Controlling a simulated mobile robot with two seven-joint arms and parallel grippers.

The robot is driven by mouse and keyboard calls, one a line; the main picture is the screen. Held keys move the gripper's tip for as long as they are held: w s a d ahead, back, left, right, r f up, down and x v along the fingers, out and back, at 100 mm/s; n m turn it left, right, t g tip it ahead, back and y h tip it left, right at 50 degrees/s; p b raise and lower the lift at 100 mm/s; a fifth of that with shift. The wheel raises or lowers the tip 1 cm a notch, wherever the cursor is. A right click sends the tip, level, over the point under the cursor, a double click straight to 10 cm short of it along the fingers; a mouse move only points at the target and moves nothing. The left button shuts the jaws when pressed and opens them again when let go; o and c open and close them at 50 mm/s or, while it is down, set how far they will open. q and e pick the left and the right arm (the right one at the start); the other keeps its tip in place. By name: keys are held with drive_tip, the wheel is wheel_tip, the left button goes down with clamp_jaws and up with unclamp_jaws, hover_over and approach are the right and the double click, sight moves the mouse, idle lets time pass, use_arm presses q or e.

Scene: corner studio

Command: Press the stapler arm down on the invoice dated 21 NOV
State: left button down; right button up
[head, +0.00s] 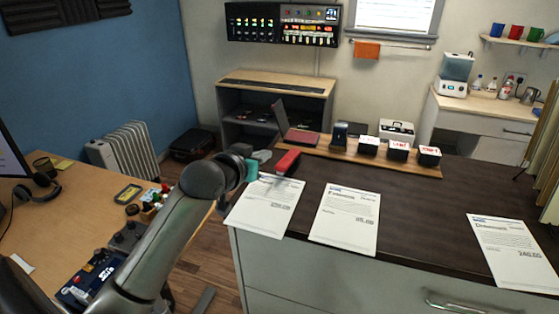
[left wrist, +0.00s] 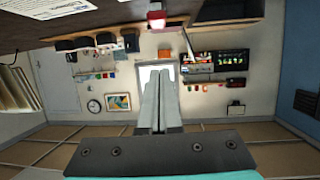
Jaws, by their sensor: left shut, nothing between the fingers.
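Three printed sheets lie on the dark counter top: a left one (head: 262,212), a middle one (head: 345,218) and a right one (head: 513,253). Their dates are too small to read. A red stapler (head: 287,162) sits at the top edge of the left sheet; I cannot tell whether it overlaps the paper. It also shows at the top of the left wrist view (left wrist: 156,18). My left gripper (head: 264,156) is shut and empty, just left of the stapler and apparently above the counter. Its closed fingers (left wrist: 159,78) point toward the far wall. My right gripper is out of view.
A wooden board (head: 375,158) with several small dark boxes stands behind the sheets. A wooden desk (head: 60,220) with small items is at the left. The counter between the middle and right sheets is clear.

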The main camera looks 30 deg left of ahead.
use_arm(q)
drive_tip(key=w, duration=0.1)
hover_over(279, 172)
wheel_tip(279, 172, down, 6)
drive_tip(key=shift+r, duration=0.1)
drive_tip(key=shift+s+f, duration=0.1)
drive_tip(key=shift+f, duration=0.75)
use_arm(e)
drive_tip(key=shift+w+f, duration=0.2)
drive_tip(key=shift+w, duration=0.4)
